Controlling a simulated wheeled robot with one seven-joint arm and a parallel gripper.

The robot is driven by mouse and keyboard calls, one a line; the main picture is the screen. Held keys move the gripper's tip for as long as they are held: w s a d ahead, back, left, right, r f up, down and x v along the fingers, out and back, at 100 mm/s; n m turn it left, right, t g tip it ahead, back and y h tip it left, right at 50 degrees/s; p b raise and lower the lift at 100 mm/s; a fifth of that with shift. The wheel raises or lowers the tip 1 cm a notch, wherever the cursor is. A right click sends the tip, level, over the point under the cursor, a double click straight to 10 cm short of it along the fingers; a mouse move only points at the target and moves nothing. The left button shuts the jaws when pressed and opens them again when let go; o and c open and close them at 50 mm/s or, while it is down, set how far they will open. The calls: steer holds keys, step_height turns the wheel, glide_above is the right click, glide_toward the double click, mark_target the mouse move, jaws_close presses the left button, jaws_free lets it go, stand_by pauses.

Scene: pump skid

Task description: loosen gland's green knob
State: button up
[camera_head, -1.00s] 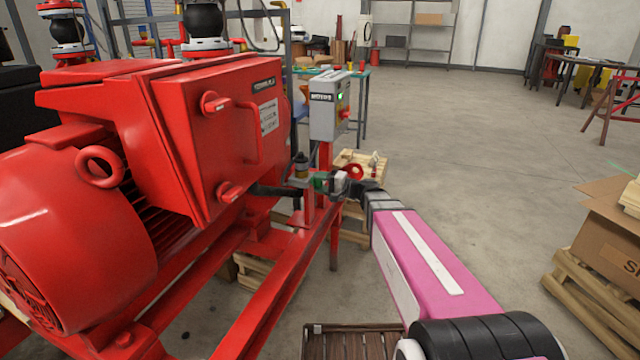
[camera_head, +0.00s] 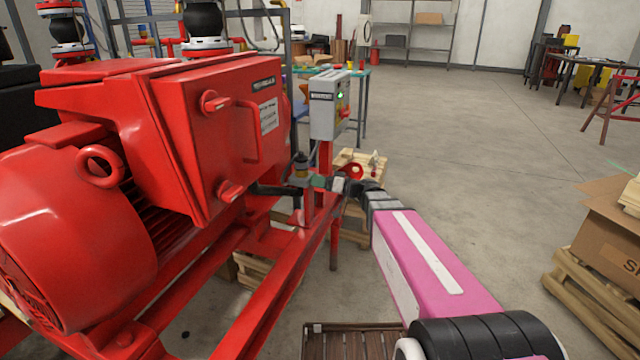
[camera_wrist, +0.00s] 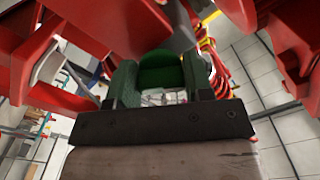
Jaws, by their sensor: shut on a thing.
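The green knob (camera_wrist: 161,72) shows in the wrist view between the two fingers of my gripper (camera_wrist: 160,88). My gripper is shut on it, one finger on each side. In the head view my gripper (camera_head: 322,182) reaches in from the right to the small fitting on the red frame, beside the post under the grey control box. The knob is mostly hidden there by the fingers. The gland body behind the knob cannot be made out clearly.
The red motor with its terminal box (camera_head: 215,130) fills the left. A grey control box (camera_head: 328,105) with a green light stands just behind my gripper. The red skid rail (camera_head: 270,285) runs below. Open floor (camera_head: 480,130) lies to the right, with a cardboard box (camera_head: 605,230) on a pallet.

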steer(key=n, duration=0.6)
steer(key=shift+f+n, duration=0.15)
steer(key=shift+n, duration=0.15)
steer(key=shift+w, duration=0.1)
stand_by(0.3)
steer(key=o, duration=0.9)
steer(key=v, duration=1)
steer(key=shift+d, duration=0.4)
